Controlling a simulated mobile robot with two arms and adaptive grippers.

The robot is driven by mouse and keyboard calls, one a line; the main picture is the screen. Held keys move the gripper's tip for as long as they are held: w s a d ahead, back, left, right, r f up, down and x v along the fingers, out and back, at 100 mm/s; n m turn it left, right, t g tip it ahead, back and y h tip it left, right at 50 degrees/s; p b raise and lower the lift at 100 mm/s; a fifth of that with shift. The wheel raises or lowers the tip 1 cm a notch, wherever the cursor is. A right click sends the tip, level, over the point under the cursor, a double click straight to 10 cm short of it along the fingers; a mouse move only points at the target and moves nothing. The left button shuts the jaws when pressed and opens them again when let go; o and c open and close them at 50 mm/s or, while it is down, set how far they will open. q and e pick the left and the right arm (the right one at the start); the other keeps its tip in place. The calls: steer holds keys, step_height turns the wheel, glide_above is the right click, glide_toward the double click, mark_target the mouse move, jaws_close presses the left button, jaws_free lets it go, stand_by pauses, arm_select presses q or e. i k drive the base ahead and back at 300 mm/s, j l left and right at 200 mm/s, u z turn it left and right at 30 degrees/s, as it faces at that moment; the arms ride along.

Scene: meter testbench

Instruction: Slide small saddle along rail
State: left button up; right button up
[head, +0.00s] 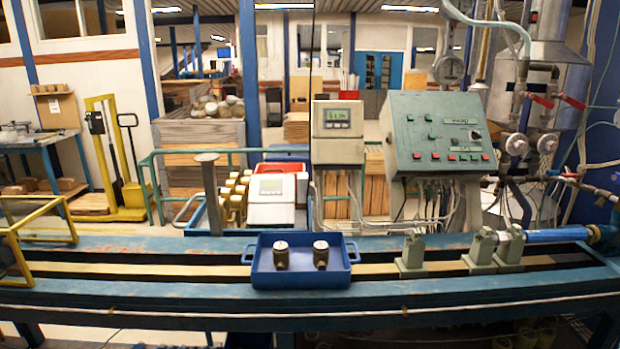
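A small grey-green saddle (411,256) stands upright on the rail (200,271) of the blue bench, right of the middle. A gap of bare rail separates it from two similar grey-green saddles to its right, a nearer one (481,252) and another (510,246) close beside it. A blue cylinder (556,235) runs right from these two toward the bench's right end. Neither of my grippers is in view.
A green control panel (440,132) stands behind the bench. A yellow frame (35,238) is at the left end. The rail between frame and tray is clear.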

mark_target(412, 265)
steer(key=i+j+z, duration=0.1)
steer(key=i+z, duration=0.25)
steer(key=i, duration=0.2)
steer(key=i+j+z, duration=0.2)
steer(key=i+z, duration=0.15)
steer(key=i, duration=0.15)
